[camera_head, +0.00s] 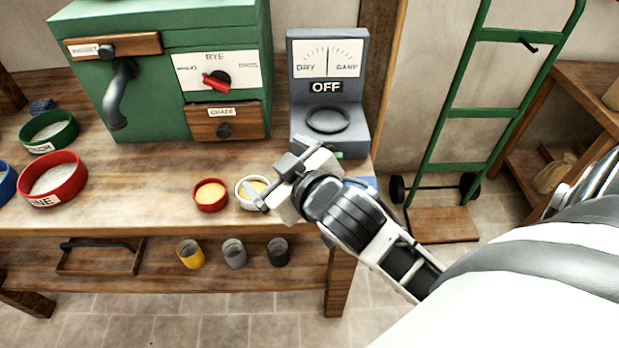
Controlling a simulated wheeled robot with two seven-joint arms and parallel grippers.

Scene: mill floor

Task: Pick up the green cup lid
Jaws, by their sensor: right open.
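I cannot make out a green cup lid for certain. A small green patch (338,155) shows at the front foot of the grey meter, partly behind my right gripper, and I cannot tell what it is. My right gripper (277,174) is open above the front right of the bench, with nothing seen between its fingers. It partly covers a white cup (243,200) with yellow contents. A red cup (210,194) with similar contents stands just left of it. A blue flat item (366,184) lies at the bench's right end behind my wrist. My left gripper is not in view.
The grey meter (326,90) reading OFF and a green mill cabinet (165,75) stand at the back of the bench (130,205). Red (76,188) and green (72,128) round sieves lie left. Several cups, one yellow (190,254), stand on the lower shelf. A green hand truck (484,112) stands right.

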